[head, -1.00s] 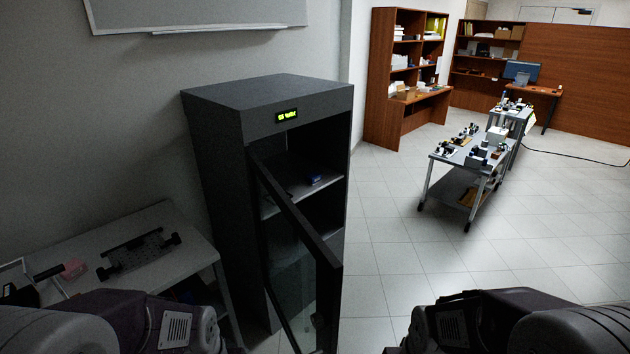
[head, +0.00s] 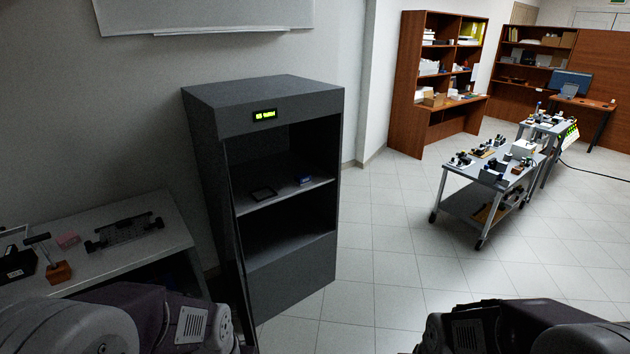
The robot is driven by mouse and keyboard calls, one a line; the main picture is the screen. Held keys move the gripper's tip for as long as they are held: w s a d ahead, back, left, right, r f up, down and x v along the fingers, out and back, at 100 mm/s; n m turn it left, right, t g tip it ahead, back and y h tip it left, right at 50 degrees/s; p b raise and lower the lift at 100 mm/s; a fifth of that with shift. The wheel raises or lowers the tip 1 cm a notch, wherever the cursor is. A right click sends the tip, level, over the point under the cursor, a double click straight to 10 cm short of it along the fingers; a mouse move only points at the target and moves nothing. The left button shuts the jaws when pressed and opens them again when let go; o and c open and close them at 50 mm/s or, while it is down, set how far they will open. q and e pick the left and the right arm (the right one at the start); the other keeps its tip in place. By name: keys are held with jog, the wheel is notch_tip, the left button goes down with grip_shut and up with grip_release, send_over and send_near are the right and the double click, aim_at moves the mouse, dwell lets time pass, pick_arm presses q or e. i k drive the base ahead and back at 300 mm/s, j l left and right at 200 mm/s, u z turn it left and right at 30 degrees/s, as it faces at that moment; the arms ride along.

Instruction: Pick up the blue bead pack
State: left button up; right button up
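A small blue item (head: 306,180), which looks like the blue bead pack, lies on the upper shelf of the dark grey cabinet (head: 290,282), toward the right side. The cabinet door (head: 232,262) is seen nearly edge-on at the left of the opening, and the inside is in plain view. Parts of both my arms show at the bottom corners, well apart from the cabinet. Neither of my grippers is in view.
A wheeled cart (head: 482,205) with optics stands at the right. The tiled floor between is clear.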

aim_at(302, 178)
jog(key=i+l, duration=0.2)
jog(key=i+l+u, duration=0.1)
jog(key=l, duration=0.35)
jog(key=i+l+u, duration=0.1)
jog(key=i+l, duration=0.35)
jog(key=l, duration=0.2)
jog(key=i+l+u, duration=0.1)
jog(key=l, duration=0.25)
jog(key=i+u, duration=0.3)
jog(key=i, duration=1.15)
jog(key=i+j+u, duration=0.1)
jog(key=i+j, duration=0.3)
jog(key=i, duration=0.05)
